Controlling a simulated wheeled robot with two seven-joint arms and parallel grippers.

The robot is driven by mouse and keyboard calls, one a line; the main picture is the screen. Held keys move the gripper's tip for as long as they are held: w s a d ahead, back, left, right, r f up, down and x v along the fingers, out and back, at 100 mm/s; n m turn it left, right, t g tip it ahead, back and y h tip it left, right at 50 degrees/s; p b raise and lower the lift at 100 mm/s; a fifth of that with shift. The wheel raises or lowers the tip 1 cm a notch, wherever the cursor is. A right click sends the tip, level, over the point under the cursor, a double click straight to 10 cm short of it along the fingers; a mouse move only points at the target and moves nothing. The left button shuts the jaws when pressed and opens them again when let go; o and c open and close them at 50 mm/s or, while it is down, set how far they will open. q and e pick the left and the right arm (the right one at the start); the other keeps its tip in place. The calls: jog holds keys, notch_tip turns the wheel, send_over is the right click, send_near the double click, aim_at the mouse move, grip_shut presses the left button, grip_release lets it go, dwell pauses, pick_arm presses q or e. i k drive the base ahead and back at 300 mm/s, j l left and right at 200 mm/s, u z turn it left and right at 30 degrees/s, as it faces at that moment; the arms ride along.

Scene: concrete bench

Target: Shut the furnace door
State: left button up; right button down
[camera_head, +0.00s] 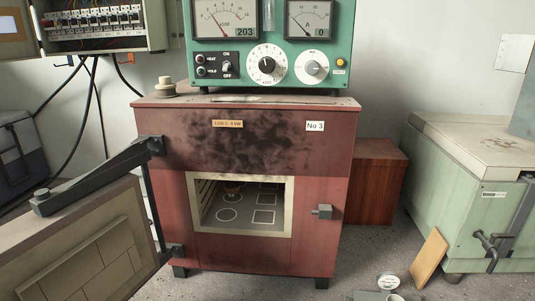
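The furnace (245,150) is a dark red box with scorch marks above its opening and a "No 3" label. Its square opening (241,204) is uncovered and shows a floor with drawn circles and squares and a small brownish thing near the back. The furnace door (85,250) stands swung wide open to the left on dark hinges, its brick-lined inner face turned toward me. A dark hinge arm (95,178) runs along its top. A grey latch block (322,211) sits right of the opening. Neither of my grippers is in view.
A green control box (268,45) with dials stands on the furnace. A pale green chest (480,185) with a dark lever stands at right, a tan board (429,258) leaning before it. Small round items lie at bottom right. The floor before the opening looks clear.

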aim_at(89, 236)
jog(key=u, duration=1.35)
